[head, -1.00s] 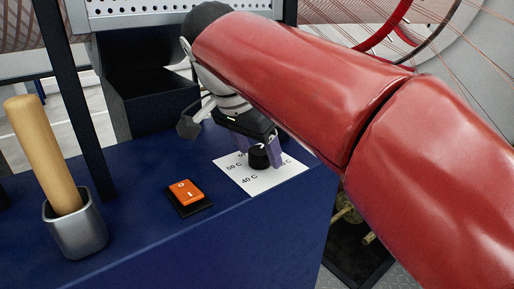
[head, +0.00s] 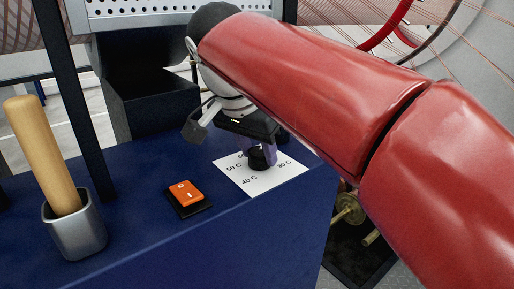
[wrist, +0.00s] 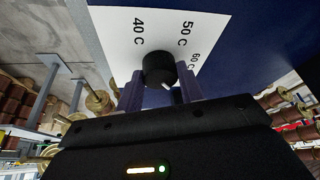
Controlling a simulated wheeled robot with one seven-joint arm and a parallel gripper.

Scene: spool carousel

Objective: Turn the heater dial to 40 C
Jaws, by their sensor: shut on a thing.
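The heater dial (head: 257,159) is a round black knob on a white label card (head: 262,185) on the blue bench top. The card reads 40 C nearest the head camera, 50 C on the left and 80 C on the right. In the wrist view the dial (wrist: 158,68) sits between the purple fingers of my gripper (wrist: 159,92), which is shut on it. A short white mark on the dial points to the lower right there, away from the 40 C print. My gripper (head: 258,150) partly hides the card's far labels in the head view.
An orange rocker switch (head: 186,193) lies left of the card. A metal cup (head: 75,228) with a wooden handle (head: 42,155) stands farther left. A black bin (head: 150,105) and a dark post (head: 75,100) are behind. The bench's right edge is close to the card.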

